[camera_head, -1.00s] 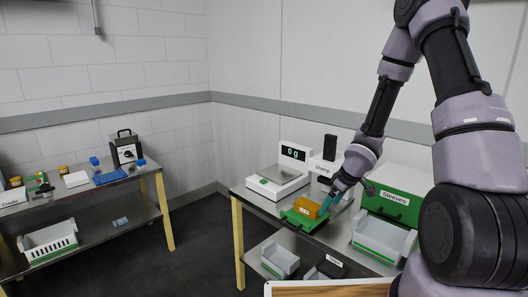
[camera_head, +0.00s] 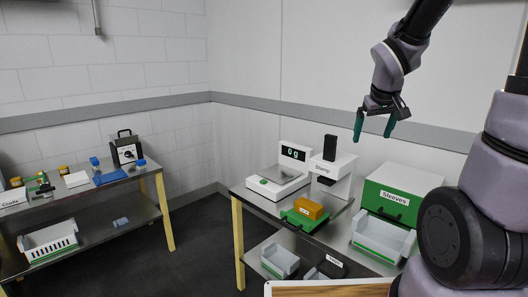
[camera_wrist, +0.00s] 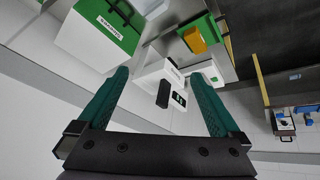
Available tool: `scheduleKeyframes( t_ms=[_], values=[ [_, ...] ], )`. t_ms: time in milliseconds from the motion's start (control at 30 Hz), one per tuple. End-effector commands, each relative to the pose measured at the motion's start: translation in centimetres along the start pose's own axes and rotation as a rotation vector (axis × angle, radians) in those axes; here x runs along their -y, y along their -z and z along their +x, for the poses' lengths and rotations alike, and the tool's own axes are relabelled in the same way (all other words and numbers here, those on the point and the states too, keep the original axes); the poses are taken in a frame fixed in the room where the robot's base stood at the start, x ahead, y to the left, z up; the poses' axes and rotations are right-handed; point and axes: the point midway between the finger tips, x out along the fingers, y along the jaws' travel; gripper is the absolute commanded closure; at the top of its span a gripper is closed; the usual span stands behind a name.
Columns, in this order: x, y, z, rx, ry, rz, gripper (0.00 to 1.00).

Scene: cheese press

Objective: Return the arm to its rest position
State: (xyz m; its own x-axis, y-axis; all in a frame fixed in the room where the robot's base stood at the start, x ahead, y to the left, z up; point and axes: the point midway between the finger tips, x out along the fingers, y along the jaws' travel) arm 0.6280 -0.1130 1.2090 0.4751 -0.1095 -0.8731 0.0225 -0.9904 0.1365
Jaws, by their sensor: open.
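My gripper (camera_head: 375,126) hangs in the air above the right table, its two teal fingers apart and nothing between them. In the wrist view the gripper (camera_wrist: 163,92) is also open and empty. My arm is raised at the right of the head view. An orange-yellow block (camera_head: 309,208) rests on a green tray (camera_head: 290,217) in front of the stamp machine (camera_head: 337,170), below and left of my gripper. The block shows at the top of the wrist view (camera_wrist: 193,40).
A scale (camera_head: 277,183) reading "0 g" stands left of the stamp. A green-and-white sleeves box (camera_head: 402,188) and a white-and-green bin (camera_head: 383,240) stand at the right. Another table (camera_head: 135,186) with several items stands at the left. The air around my gripper is clear.

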Motion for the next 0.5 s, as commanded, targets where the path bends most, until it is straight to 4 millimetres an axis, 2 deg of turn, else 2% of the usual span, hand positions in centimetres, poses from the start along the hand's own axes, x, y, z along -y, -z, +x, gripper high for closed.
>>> scheduleKeyframes(
  t_ms=[33,200,400,500],
  values=[
    [-0.1,-0.3,-2.6,-0.022,0.004,0.057,0.0],
    [0.8,-2.8,-9.5,-0.049,0.07,0.251,0.0],
    [2.8,-6.1,-15.6,-0.072,0.202,0.417,0.0],
    [3.6,-7.2,-17.3,-0.076,0.256,0.463,0.0]
  ],
)
